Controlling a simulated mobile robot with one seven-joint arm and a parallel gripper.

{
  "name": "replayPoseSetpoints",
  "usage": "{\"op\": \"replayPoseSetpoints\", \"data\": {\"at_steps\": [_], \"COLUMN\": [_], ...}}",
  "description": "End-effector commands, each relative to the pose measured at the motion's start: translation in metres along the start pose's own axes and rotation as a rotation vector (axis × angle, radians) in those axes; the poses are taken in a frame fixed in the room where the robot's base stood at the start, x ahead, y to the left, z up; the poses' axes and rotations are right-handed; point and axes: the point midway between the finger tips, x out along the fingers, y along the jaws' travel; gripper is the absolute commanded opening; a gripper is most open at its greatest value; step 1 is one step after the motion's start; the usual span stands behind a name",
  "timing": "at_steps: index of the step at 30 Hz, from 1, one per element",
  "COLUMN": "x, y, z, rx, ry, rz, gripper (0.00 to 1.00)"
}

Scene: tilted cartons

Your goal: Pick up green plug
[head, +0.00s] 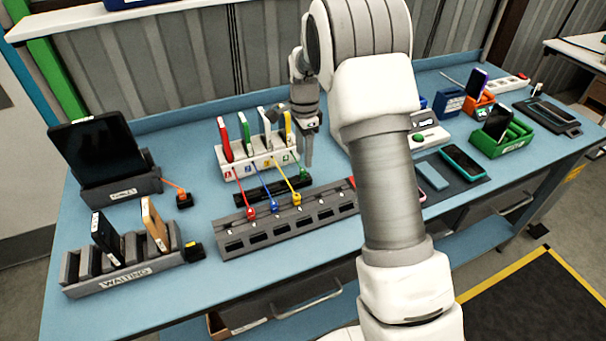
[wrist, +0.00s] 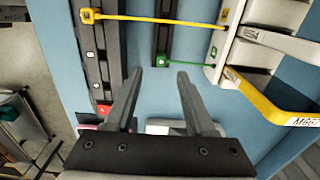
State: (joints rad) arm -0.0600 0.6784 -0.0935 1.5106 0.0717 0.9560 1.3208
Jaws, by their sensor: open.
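The green plug (wrist: 163,60) sits at the end of a dark bar (wrist: 168,30) in the wrist view, with a thin green cable running right to the white rack (wrist: 222,45). In the head view the green plug (head: 304,174) is in front of the rack's right end. My gripper (wrist: 159,74) is open and empty. In the wrist view its fingertips lie either side of the plug and slightly below it in the picture; the height gap is unclear. In the head view my gripper (head: 309,148) is above and close to the plug.
The yellow plug (head: 295,197), blue plug (head: 270,204) and red plug (head: 251,213) sit along the grey slotted strip (head: 290,222). Upright coloured devices (head: 244,130) stand in the rack beside my gripper. A yellow device (wrist: 265,105) is close right in the wrist view.

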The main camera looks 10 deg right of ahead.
Motion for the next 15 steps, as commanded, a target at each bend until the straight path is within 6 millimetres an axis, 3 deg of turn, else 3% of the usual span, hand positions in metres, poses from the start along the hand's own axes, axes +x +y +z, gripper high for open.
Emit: {"op": "replayPoseSetpoints", "data": {"at_steps": [5, 15], "x": [0.012, 0.055], "y": [0.000, -0.002], "z": [0.000, 0.002], "rx": [0.000, -0.001], "ry": [0.000, 0.000], "rz": [0.002, 0.001], "gripper": [0.55, 0.55]}}
